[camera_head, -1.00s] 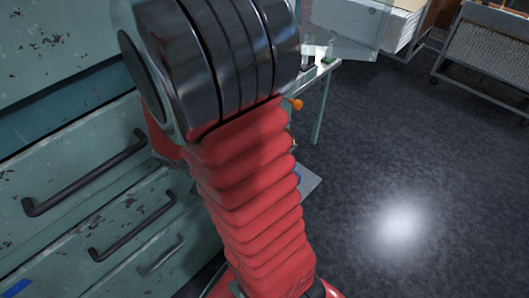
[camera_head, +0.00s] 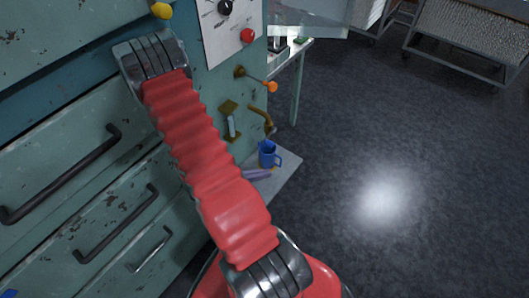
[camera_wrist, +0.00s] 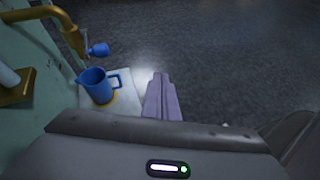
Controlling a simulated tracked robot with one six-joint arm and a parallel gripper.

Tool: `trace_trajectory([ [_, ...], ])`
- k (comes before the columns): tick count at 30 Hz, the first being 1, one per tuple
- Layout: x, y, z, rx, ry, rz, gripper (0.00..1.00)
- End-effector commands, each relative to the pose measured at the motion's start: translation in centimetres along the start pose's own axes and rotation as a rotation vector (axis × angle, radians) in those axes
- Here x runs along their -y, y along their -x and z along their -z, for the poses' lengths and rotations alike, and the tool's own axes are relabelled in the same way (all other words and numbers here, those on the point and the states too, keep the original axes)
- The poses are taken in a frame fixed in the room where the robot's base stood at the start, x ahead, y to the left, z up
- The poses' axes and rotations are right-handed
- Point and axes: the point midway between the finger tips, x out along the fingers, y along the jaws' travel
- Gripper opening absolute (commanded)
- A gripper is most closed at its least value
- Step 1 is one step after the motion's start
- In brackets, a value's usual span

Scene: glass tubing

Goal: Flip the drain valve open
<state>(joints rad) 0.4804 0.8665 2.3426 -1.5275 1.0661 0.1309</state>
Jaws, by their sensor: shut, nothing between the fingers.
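A brass tap (camera_head: 262,115) sticks out from the green cabinet's side. In the wrist view the tap (camera_wrist: 68,28) is at upper left, with a small blue handle (camera_wrist: 97,49) at its outlet. I take this as the drain valve; no label is readable. A blue jug (camera_wrist: 97,86) stands below the outlet, also seen in the head view (camera_head: 267,157). My gripper (camera_wrist: 160,78) has purple fingers pressed together, with nothing between them. It is right of the jug in the wrist view, apart from the handle.
A lever with an orange knob (camera_head: 271,87) sticks out above the tap. A brass bracket (camera_head: 230,122) is left of the tap. A white panel (camera_head: 228,45) carries black and red knobs. The jug stands on a grey plate (camera_head: 286,177). Open floor lies right.

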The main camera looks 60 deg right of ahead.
Motion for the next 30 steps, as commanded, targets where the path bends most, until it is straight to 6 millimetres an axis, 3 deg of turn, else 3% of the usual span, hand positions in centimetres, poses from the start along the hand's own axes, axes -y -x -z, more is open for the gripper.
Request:
trace_trajectory([
  [5, -2.9, -1.8, 2.8, 0.001, 0.140, -0.162, 0.00],
  [13, -7.1, -1.3, 4.6, -0.012, 0.211, -0.352, 0.00],
  [30, -7.8, -1.8, 4.7, -0.012, 0.207, -0.366, 0.00],
])
